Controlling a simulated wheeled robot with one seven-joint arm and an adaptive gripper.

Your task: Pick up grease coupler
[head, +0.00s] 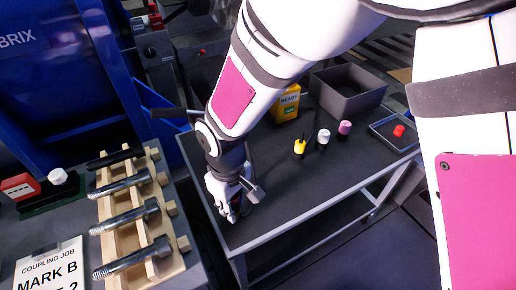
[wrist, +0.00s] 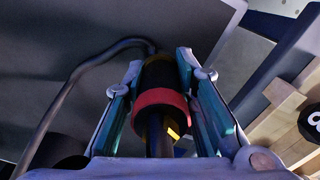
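In the wrist view, a black cylinder with a red band (wrist: 160,98), which looks like the grease coupler, lies between the two fingers of my gripper (wrist: 160,72). The fingers run close along both its sides; I cannot tell whether the pads press on it. A small yellow mark shows low on its right side. In the head view, my gripper (head: 234,210) points down at the front left part of the dark table (head: 290,195). The gripper and wrist hide most of the coupler there.
A dark hose (wrist: 62,105) curves past the fingers. A wooden rack (head: 118,205) with several bolts stands left. White, yellow and pink-capped bottles (head: 323,138), a yellow container (head: 288,105), a grey bin (head: 347,92) and a tray with a red piece (head: 399,130) stand farther back.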

